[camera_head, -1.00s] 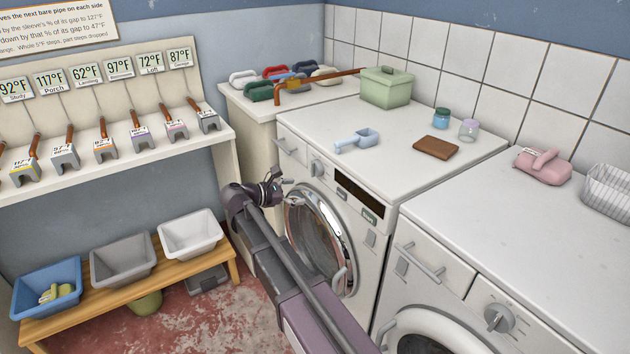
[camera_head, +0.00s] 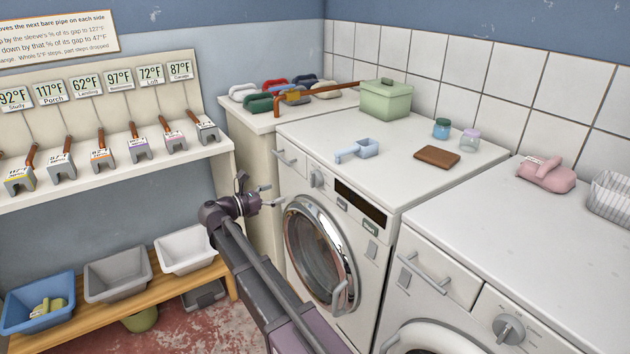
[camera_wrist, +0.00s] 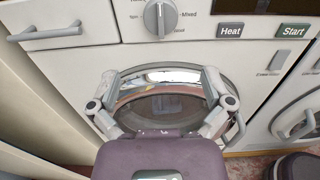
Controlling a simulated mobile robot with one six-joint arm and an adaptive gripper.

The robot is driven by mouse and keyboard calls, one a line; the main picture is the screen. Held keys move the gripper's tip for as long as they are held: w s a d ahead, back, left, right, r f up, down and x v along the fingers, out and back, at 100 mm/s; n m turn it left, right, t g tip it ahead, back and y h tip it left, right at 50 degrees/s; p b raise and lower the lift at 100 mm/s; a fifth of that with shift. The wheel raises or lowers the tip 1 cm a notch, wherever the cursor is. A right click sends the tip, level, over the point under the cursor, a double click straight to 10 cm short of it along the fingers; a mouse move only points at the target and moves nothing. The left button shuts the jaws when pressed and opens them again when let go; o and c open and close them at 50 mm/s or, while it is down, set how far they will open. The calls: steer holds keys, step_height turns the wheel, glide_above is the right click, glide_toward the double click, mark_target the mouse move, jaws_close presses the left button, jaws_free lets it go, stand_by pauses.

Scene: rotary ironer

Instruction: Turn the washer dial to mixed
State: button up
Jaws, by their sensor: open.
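The left washer's dial (camera_head: 317,179) is a grey round knob on the front panel, right of the drawer handle. In the wrist view the dial (camera_wrist: 160,17) is at the top centre, with its raised grip roughly upright. "Mixed" is printed to its upper right and other labels stand around it. I cannot tell which label it points to. My gripper (camera_head: 268,195) is open and empty, left of the dial and in front of the machine, apart from it. In the wrist view my gripper (camera_wrist: 160,76) has its fingers spread below the dial, across the round door.
The drawer handle (camera_wrist: 45,33) sticks out left of the dial. The Heat button (camera_wrist: 230,31) and Start button (camera_wrist: 292,30) are to its right. The round door (camera_head: 320,255) is below. A second machine (camera_head: 470,290) stands at the right. A bench with tubs (camera_head: 118,277) is at the left.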

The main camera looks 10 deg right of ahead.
mark_target(314, 187)
steer(key=x, duration=1.3)
steer(key=shift+d, duration=0.15)
steer(key=c, duration=1)
